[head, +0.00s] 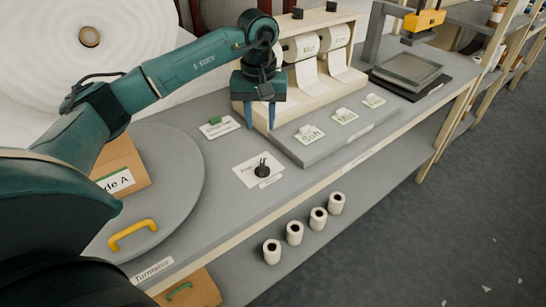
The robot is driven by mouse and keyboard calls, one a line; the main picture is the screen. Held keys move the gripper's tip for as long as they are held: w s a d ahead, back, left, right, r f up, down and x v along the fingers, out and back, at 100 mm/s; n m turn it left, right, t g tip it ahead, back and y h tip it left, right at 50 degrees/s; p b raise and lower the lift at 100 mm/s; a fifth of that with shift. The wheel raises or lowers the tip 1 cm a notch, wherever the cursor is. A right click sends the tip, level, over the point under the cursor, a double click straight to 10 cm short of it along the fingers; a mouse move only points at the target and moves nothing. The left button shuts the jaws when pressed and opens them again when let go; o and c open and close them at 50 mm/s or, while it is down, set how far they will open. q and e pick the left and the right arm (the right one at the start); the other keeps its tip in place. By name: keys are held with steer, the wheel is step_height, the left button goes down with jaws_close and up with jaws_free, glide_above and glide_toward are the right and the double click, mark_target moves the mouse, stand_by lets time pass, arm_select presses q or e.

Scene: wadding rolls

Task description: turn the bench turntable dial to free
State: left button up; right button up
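The dial (262,170) is a small black knob with upright prongs on a white labelled plate (247,179), on the grey bench top. The lettering on the plate is too small to read. The turntable (188,190) is a large grey disc left of the dial, with a yellow handle (133,234) at its near edge. My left gripper (261,115) points down beyond the dial, in front of the roll dispenser. Its fingers are apart with nothing seen between them, and it does not touch the dial. My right gripper is not in view.
A cardboard box (122,165) sits on the turntable. A roll dispenser (318,80) and a raised grey ledge with cards (330,134) stand right of the gripper. Several small white rolls (295,233) stand on the lower shelf. The bench around the dial is clear.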

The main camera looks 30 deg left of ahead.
mark_target(262, 163)
arm_select(q)
step_height(262, 163, down, 12)
steer(key=shift+f+p, duration=0.2)
steer(key=shift+p, duration=0.55)
steer(key=shift+c, duration=0.3)
jaws_close()
